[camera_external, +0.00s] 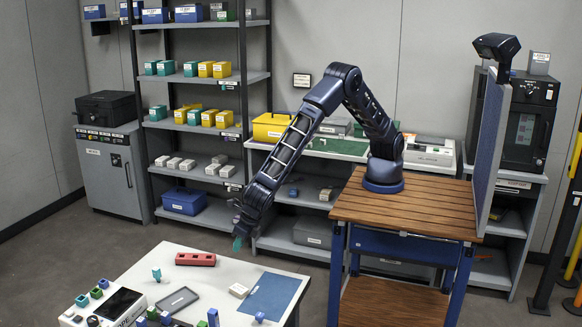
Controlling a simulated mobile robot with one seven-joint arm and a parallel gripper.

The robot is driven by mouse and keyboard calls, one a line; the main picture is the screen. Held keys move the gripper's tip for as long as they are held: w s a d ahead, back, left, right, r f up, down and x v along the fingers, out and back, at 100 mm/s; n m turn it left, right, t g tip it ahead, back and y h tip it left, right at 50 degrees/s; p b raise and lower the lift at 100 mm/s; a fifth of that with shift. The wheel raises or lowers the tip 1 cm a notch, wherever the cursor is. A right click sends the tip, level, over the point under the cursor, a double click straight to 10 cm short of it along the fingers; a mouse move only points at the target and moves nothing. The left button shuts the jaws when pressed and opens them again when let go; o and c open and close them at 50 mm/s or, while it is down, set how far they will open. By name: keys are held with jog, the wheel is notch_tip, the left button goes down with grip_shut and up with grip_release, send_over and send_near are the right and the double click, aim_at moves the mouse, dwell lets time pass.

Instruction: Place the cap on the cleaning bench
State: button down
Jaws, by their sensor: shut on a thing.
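My gripper (239,234) is shut on a small teal piece (237,244), which looks like the cap. It hangs in the air just beyond the far edge of the white-topped table (222,277), and its lower end is clear of any surface. The fingertips are small and dark here, so the exact grip is hard to see. No label in view marks which surface is the cleaning bench. A low bench with a green mat (340,146) stands at the back wall, behind my arm.
The white table holds a red block (195,259), a teal piece (156,274), a grey tray (178,300), a small white box (239,290), a blue mat (270,296) and a white device (118,308). Shelves (205,78) with boxes stand behind. A wooden-topped cart (400,211) stands right.

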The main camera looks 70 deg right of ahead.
aim_at(238, 268)
jog(key=shift+f, duration=3.8)
jog(key=shift+f, duration=0.15)
jog(key=c, duration=1.3)
grip_release()
jog(key=shift+o, duration=0.2)
jog(key=v, duration=1.2)
jog(key=shift+w, duration=0.1)
